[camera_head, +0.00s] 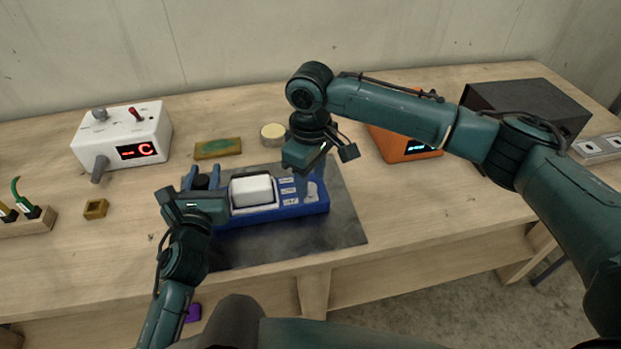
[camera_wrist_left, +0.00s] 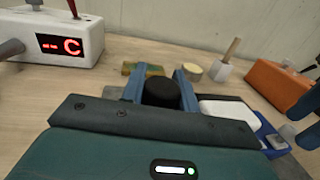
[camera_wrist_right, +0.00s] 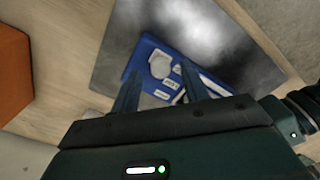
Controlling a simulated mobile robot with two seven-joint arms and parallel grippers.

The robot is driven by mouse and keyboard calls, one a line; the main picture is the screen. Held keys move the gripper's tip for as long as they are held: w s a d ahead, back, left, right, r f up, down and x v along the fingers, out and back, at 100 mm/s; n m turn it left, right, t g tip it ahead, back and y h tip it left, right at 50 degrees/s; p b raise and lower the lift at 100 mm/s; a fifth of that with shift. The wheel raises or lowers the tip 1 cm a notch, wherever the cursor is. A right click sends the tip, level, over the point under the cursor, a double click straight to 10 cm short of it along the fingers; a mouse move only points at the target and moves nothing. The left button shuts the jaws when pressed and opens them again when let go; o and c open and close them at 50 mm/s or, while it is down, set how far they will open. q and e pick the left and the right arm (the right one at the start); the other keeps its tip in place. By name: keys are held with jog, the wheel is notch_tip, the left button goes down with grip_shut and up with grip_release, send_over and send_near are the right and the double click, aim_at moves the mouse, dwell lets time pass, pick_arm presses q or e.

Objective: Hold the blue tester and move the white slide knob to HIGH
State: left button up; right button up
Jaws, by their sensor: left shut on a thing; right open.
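The blue tester (camera_head: 270,214) lies on a dark grey mat. It has a black round post (camera_wrist_left: 160,92) at its left end, a large white block in the middle, and small white labels (camera_head: 287,190), too small to read. Beside the labels is a rounded white piece (camera_wrist_right: 160,65), which appears to be the white slide knob; its exact setting cannot be told. My left gripper (camera_head: 201,176) is shut on the black post. My right gripper (camera_head: 312,174) is open and points down over the tester's right end, its fingers on either side of the white piece in the right wrist view.
A white box with a red display (camera_head: 122,135) stands at the left. A green-yellow block (camera_head: 218,148) and a round cream-topped item (camera_head: 273,134) lie behind the tester. An orange device (camera_head: 405,145) and a dark box (camera_head: 530,105) stand at the right. The mat's front (camera_head: 250,248) is clear.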

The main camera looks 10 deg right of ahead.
jog(key=shift+f, duration=0.65)
grip_shut()
